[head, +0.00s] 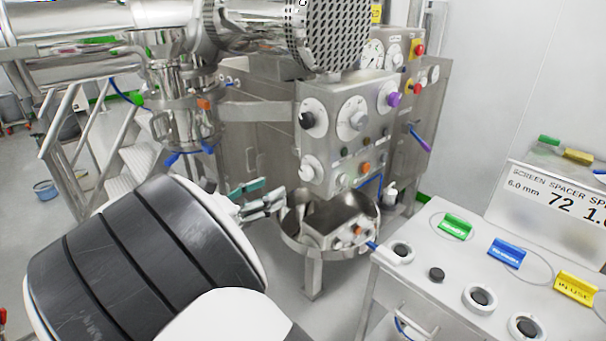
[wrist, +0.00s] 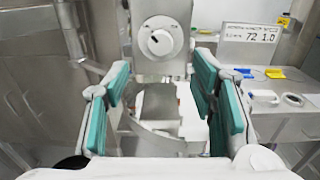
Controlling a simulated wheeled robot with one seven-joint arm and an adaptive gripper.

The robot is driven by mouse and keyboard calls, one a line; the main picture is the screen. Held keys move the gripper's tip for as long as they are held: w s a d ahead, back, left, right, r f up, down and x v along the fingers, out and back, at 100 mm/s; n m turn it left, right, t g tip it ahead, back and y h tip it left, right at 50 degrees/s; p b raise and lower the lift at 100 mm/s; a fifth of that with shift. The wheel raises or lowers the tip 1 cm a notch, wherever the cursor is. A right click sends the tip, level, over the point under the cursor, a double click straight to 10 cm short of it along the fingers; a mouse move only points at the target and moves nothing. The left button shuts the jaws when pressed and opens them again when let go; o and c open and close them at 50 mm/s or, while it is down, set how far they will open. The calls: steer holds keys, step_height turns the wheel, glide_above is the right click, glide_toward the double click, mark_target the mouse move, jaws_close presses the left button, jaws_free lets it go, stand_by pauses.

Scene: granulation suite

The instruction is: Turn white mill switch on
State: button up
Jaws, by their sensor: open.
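A grey metal control box (head: 336,140) stands at the centre of the head view with several knobs. A white rotary knob (head: 311,168) is on its lower left face, and a larger white dial (head: 353,114) is on its right face. The wrist view shows one white round switch (wrist: 159,41) with a dark pointer mark, straight ahead and above the middle; I cannot tell which head-view knob it is. My gripper (head: 270,192) is open and empty, left of and below the control box, apart from it. Its teal-padded fingers (wrist: 160,85) frame the space below the switch.
A metal bowl (head: 371,222) lies below the control box, with a smaller knobbed box (head: 322,234) in it. A bench (head: 455,262) with coloured tags and round buttons stands at right. A steel vessel and pipes hang at upper left, beside railed stairs (head: 107,160).

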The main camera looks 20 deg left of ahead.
mark_target(304, 173)
steer(key=p+x, duration=0.1)
steer(key=x, duration=0.9)
steer(key=c, duration=1.1)
